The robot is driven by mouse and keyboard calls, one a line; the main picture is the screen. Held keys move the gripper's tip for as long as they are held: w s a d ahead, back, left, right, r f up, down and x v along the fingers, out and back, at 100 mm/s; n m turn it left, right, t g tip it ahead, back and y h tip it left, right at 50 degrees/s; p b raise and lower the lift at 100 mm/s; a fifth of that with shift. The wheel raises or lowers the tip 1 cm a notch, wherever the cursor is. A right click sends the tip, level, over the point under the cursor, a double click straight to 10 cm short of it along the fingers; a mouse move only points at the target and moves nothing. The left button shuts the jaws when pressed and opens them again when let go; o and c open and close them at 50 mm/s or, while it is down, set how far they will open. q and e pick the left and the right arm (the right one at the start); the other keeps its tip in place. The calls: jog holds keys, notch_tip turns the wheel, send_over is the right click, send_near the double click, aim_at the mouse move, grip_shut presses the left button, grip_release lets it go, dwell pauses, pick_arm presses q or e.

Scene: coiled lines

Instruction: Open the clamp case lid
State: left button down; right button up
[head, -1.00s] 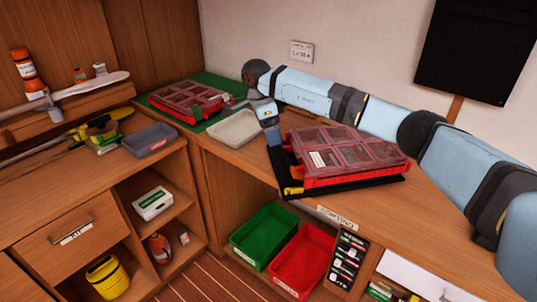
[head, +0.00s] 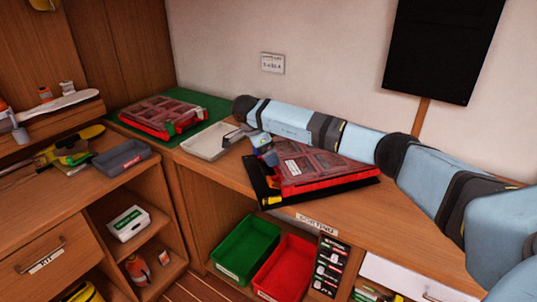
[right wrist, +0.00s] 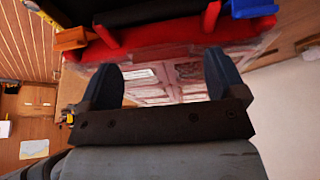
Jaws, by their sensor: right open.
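A red case with a clear compartmented lid (head: 325,165) lies on a black mat (head: 256,180) on the corner bench, its lid down. A second red case (head: 163,116), also with its lid down, lies on a green mat at the back left. I cannot read which one is the clamp case. My left gripper is out of view.
A pale tray (head: 208,141) lies on the bench left of my right gripper. A green bin (head: 246,250) and a red bin (head: 285,268) stand below the bench. The wall rises close behind my right arm. A grey tray (head: 122,158) is on the left counter.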

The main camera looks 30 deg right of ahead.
jog(key=shift+s+d+f, duration=0.1)
jog(key=shift+d+f, duration=0.1)
jog(key=shift+f, duration=0.35)
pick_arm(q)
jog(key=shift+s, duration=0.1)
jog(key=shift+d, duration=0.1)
